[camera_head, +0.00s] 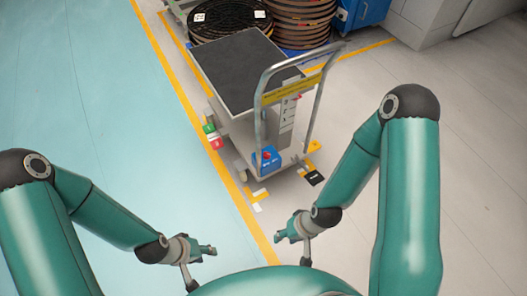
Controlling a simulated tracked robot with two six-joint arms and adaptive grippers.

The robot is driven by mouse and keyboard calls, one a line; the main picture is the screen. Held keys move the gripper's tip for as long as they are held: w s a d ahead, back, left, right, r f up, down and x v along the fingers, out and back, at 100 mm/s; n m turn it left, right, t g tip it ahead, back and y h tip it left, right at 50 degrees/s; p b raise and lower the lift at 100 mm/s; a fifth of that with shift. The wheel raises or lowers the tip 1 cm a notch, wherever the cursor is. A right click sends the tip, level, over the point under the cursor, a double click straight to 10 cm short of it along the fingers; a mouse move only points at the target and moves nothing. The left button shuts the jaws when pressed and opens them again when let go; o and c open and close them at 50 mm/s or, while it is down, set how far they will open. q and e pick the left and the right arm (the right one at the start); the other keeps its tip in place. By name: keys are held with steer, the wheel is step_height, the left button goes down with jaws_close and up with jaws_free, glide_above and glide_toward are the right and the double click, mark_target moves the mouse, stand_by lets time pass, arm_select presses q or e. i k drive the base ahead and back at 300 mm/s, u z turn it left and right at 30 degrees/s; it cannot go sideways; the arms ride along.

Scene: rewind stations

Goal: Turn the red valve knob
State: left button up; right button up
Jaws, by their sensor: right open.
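A small red knob-like part (266,155) shows on a blue box (268,161) at the low near end of a grey cart (240,142). It is too small to tell whether it is the valve knob. My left gripper (209,250) is over the floor, below and left of the cart, apart from it. Its fingers are too small to tell open or shut. My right gripper (279,237) is open and empty, below the blue box and apart from it.
The cart has a dark top (245,68) and a tall grey push handle (263,100). Green and red parts (214,141) sit at its left side. Dark reels (228,18) and stacked brown reels (300,22) stand behind.

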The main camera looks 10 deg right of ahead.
mark_target(266, 156)
steer(key=u, duration=0.05)
steer(key=i, duration=0.85)
steer(key=z, duration=0.1)
